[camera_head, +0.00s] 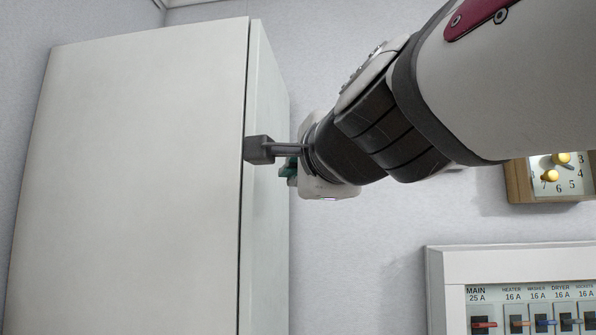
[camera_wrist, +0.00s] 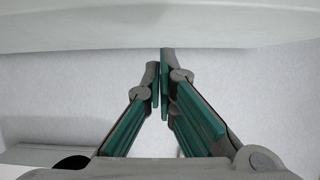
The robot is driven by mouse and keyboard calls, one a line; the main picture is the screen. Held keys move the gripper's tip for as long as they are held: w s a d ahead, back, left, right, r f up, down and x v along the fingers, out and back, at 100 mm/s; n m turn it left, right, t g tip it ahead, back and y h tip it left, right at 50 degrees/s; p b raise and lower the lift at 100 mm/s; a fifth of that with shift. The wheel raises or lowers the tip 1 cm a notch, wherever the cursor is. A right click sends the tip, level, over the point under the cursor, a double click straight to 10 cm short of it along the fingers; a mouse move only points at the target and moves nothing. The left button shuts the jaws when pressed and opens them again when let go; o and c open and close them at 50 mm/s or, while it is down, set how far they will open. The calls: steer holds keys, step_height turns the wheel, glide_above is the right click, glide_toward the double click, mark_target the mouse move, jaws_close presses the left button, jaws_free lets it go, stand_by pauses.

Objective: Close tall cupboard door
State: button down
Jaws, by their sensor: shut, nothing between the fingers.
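The tall white cupboard shows at the left of the head view, its broad door (camera_head: 140,190) facing me and its side panel (camera_head: 268,230) narrow at the right. The door lies nearly flush with the body, with a thin dark seam along its right edge; I cannot tell whether it is fully shut. My gripper (camera_head: 288,167) is beside the cupboard's right side, partly hidden behind my wrist. In the wrist view my gripper (camera_wrist: 163,75) is shut and empty, its fingertips close to a white panel (camera_wrist: 150,30) across the top. Contact cannot be told.
A wooden-framed clock (camera_head: 518,182) and a white breaker panel (camera_head: 437,290) are on the wall at the right. Bare wall lies between them and the cupboard.

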steer(key=shift+s+a+r, duration=0.1)
steer(key=shift+s+a, duration=0.7)
steer(key=d+v, duration=0.1)
steer(key=v, duration=0.9)
steer(key=d+f+n+g+h, duration=0.1)
steer(key=d+f+n+g, duration=0.15)
steer(key=f, duration=0.45)
steer(key=w+d+f+n+g+h, duration=0.1)
steer(key=d+f+n, duration=0.1)
steer(key=d+f, duration=0.35)
steer(key=d+f+n+g+h, duration=0.1)
steer(key=d+f+n+g, duration=0.15)
steer(key=f, duration=0.55)
steer(key=s+d+f+n+g+h, duration=0.1)
steer(key=s+d+f+n, duration=0.1)
steer(key=f, duration=0.3)
steer(key=s+d+f+n+g+h, duration=0.1)
steer(key=s+d+f+n+g, duration=0.1)
steer(key=d+f, duration=0.2)
steer(key=s+d+f+n+g+h+b, duration=0.1)
steer(key=s+d+f+n+g, duration=0.1)
steer(key=f, duration=0.6)
steer(key=shift+d+n, duration=0.4)
steer(key=shift+n, duration=0.1)
